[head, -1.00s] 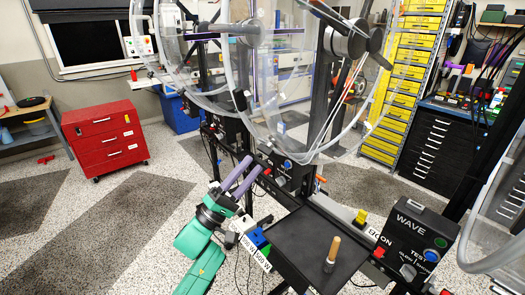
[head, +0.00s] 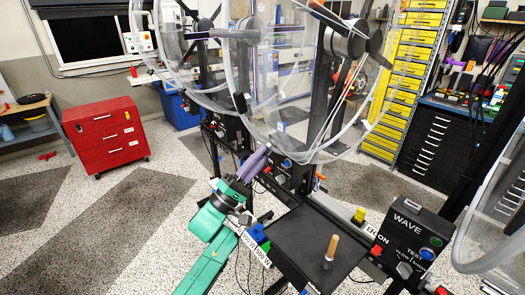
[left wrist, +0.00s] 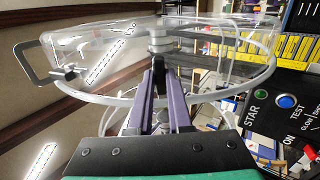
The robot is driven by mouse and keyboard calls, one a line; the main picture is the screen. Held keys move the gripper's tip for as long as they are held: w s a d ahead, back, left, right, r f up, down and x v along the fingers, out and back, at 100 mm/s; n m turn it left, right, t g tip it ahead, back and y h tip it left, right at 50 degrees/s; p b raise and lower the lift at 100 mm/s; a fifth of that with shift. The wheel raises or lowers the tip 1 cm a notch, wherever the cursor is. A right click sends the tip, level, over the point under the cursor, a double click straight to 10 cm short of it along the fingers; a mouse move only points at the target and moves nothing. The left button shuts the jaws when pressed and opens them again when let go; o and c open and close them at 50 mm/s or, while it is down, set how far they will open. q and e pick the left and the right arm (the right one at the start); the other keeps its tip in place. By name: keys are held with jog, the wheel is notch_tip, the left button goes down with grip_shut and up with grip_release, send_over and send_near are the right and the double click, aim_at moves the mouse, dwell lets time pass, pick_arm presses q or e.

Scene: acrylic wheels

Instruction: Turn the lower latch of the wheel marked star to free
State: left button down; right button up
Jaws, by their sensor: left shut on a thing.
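The clear acrylic wheel (head: 300,155) stands on its black stand above a control box (head: 288,166) with a blue button. In the left wrist view a panel reading STAR (left wrist: 254,106) is at the right, and the wheel's clear rim (left wrist: 115,98) passes close by the fingers. My left gripper (head: 266,149) has reached the wheel's lower rim. In the left wrist view its purple fingers (left wrist: 159,76) are drawn together around a small dark piece (left wrist: 158,66), seemingly the lower latch, mostly hidden by the fingers. Its angle cannot be told. My right gripper is out of view.
A black tray (head: 300,225) with a wooden-handled tool (head: 330,250) is at the front. The WAVE box (head: 410,235) stands to its right. Another clear wheel (head: 165,70) is at the left. A red cabinet (head: 105,135) stands on open floor.

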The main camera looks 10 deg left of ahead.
pick_arm(q)
jog(key=n+p, duration=0.3)
jog(key=n, duration=0.1)
dwell(0.3)
